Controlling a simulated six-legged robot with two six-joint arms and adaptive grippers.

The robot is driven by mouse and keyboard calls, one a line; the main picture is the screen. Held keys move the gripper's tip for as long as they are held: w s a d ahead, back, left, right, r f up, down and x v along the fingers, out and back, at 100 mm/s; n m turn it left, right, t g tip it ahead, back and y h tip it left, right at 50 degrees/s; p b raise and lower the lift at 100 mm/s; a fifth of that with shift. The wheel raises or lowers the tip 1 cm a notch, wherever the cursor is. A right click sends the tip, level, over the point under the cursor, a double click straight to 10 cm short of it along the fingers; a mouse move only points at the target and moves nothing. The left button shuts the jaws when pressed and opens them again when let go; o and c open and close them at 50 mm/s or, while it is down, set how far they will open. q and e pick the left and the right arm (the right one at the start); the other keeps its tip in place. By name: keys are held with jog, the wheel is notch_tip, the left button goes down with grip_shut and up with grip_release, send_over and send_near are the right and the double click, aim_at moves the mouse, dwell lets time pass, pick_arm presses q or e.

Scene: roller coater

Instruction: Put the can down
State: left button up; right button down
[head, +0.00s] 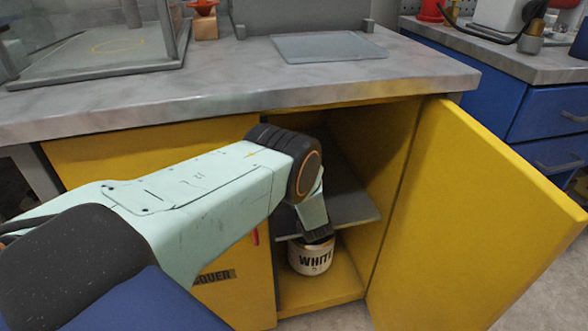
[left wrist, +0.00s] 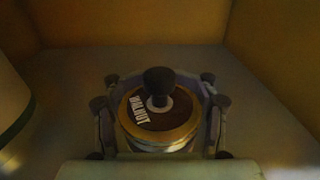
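In the left wrist view, a round can with a brown lid marked "WALNUT" (left wrist: 165,112) and a dark knob on top sits between the fingers of my left gripper (left wrist: 160,128). The fingers are close against both sides of it. A dim, flat surface lies below; any small gap under the can cannot be made out. My right gripper is not in view.
The cabinet's yellow door (head: 470,220) is swung open to the right. A pale rounded object (left wrist: 10,105) is at the wrist view's left edge.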

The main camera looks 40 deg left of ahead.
pick_arm(q)
jog(key=o, duration=0.4)
jog(key=shift+o, duration=0.2)
jog(key=shift+r, duration=0.2)
jog(key=p+v, duration=0.5)
jog(key=v, duration=0.6)
jog(key=shift+s+d, duration=0.35)
